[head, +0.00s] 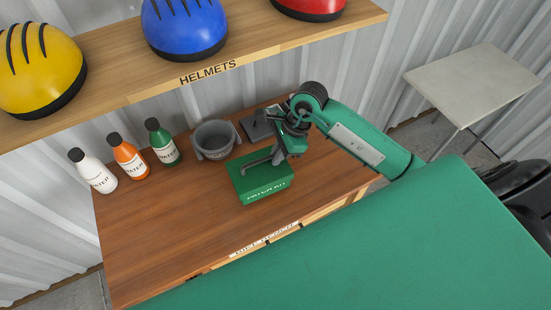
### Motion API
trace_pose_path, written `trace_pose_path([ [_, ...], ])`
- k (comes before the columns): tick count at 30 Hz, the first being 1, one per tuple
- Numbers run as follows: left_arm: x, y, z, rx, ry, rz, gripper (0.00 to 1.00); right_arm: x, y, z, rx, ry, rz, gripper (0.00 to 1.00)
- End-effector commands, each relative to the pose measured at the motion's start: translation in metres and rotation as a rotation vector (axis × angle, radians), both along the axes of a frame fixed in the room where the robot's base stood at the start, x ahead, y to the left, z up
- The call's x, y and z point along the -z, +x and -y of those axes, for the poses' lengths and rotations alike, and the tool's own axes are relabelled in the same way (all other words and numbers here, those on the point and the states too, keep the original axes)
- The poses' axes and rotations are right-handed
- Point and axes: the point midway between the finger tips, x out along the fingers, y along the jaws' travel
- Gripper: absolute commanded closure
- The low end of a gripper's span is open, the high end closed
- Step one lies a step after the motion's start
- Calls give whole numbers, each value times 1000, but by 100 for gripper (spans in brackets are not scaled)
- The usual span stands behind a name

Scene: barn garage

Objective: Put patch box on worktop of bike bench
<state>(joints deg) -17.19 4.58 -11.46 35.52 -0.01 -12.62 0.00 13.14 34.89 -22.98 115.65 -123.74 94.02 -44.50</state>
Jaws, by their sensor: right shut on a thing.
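The patch box (263,190) is a green box with white lettering on its front side. It is over the middle right of the brown wooden worktop (170,225) of the bike bench, and I cannot tell whether its underside touches the wood. My right gripper (266,160) comes in from the right and is shut on the patch box at its top, hiding part of its back right. A white label, partly readable, is on the bench's front edge. My left gripper is not in view.
A grey tub (214,138) stands just behind the box. White (92,172), orange (130,160) and green (162,143) bottles stand at the back left. A dark grey item (256,125) lies behind the gripper. The helmet shelf (120,85) overhangs the back. The worktop's front left is clear.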

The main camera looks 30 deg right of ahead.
Motion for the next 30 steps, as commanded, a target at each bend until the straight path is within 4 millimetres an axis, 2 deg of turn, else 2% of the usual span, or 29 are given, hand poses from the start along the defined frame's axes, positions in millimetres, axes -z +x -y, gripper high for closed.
trace_pose_path([
  [8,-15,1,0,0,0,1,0,33,-1,0,1,-1,-2,100],
  [18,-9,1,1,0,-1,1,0,39,0,1,-1,-1,1,100],
  [19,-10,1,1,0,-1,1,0,37,0,0,-1,-1,1,87],
  [22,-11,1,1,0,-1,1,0,37,0,0,-1,-1,1,69],
  [30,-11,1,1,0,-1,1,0,36,0,0,0,0,0,69],
])
